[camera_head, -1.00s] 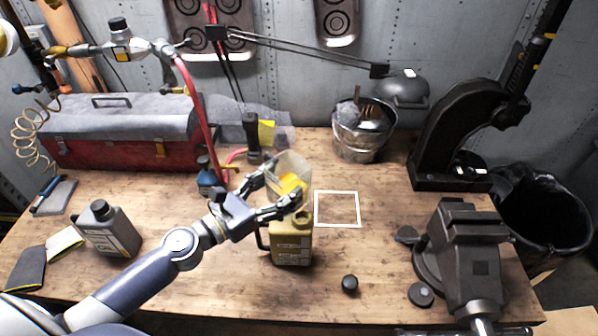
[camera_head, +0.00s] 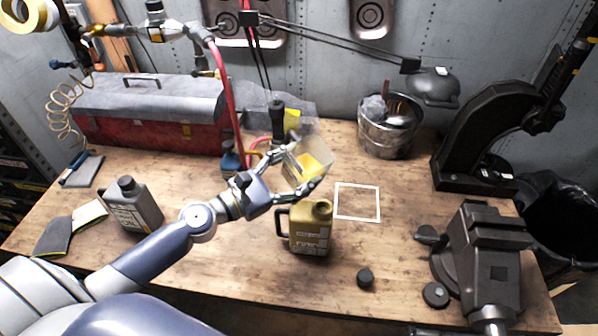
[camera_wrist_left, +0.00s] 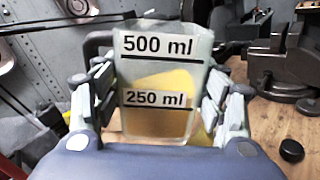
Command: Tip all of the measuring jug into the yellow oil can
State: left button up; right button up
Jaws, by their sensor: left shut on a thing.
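The measuring jug (camera_head: 296,172) is clear, with yellow-orange liquid in it. My left gripper (camera_head: 296,178) is shut on the jug and holds it above the bench, tilted in the head view, behind and a little left of the yellow oil can's top. In the left wrist view the jug (camera_wrist_left: 158,60) sits between the fingers, with the liquid a little above the 250 ml mark. The yellow oil can (camera_head: 311,233) stands upright on the bench, its spout opening at the top right and its handle on the left. My right gripper is not in view.
A white square outline (camera_head: 357,216) marks the bench right of the can. A grey can (camera_head: 133,205) stands at left, a black cap (camera_head: 365,277) lies in front, and a vise (camera_head: 480,255) is at right. A metal bucket (camera_head: 388,130) and red toolbox (camera_head: 150,125) stand behind.

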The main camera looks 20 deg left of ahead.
pick_arm(q)
jog(key=shift+r+m, duration=0.1)
jog(key=shift+m, duration=0.2)
jog(key=shift+w+a+m, duration=0.1)
jog(key=shift+a+m, duration=0.05)
jog(key=shift+m, duration=0.45)
jog(key=shift+r, duration=0.1)
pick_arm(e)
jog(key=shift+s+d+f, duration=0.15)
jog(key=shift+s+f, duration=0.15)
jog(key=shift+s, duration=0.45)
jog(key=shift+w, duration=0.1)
pick_arm(q)
jog(key=shift+b, duration=0.3)
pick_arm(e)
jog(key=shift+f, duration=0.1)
pick_arm(q)
jog(key=shift+m, duration=0.5)
jog(key=shift+a, duration=0.1)
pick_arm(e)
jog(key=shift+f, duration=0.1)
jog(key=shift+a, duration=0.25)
